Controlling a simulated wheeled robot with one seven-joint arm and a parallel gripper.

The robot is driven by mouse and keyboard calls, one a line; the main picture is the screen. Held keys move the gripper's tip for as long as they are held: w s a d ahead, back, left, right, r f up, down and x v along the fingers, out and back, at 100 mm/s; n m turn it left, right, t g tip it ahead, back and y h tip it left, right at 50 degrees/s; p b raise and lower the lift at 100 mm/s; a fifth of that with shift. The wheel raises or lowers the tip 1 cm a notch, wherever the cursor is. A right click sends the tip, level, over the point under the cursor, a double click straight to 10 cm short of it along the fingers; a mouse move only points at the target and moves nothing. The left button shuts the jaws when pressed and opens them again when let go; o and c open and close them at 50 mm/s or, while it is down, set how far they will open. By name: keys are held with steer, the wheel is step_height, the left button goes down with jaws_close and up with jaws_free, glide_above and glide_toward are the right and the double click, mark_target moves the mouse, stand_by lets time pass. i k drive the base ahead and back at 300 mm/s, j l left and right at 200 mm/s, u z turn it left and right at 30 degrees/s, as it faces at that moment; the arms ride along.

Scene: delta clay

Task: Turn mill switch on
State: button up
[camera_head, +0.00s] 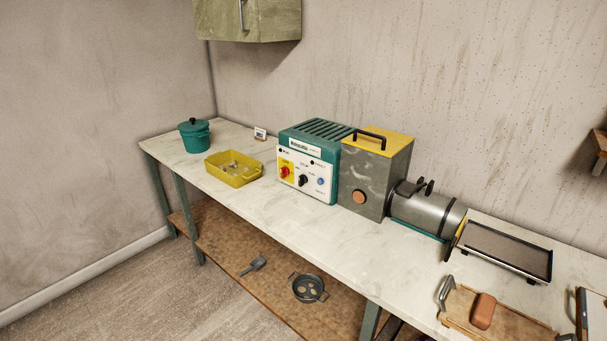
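The mill stands against the back wall on a long pale worktop (270,212). Its left part is a teal control box (308,130) with a white front panel. Which of these is the mill switch I cannot tell for sure; the labels are too small to read. A grey block with a yellow lid (378,141) and a metal drum (424,208) adjoin the box on the right. My gripper is not in view.
A yellow tray (235,179) and a teal lidded pot (194,135) stand left of the box. A black-rimmed tray (507,250) and a wooden board with a brown block (483,311) lie at right. A cabinet (247,20) hangs above. Worktop before the panel is clear.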

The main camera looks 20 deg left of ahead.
mark_target(283, 171)
steer(key=u, duration=0.45)
steer(key=i+j+u, duration=0.2)
steer(key=u, duration=0.15)
steer(key=i+j+u, duration=0.2)
steer(key=j+u, duration=0.15)
steer(key=i+j+u, duration=0.2)
steer(key=u, duration=0.15)
steer(key=i+j+u, duration=0.1)
steer(key=i, duration=0.35)
steer(key=i+j, duration=0.3)
steer(key=i+u, duration=0.05)
steer(key=i, duration=0.05)
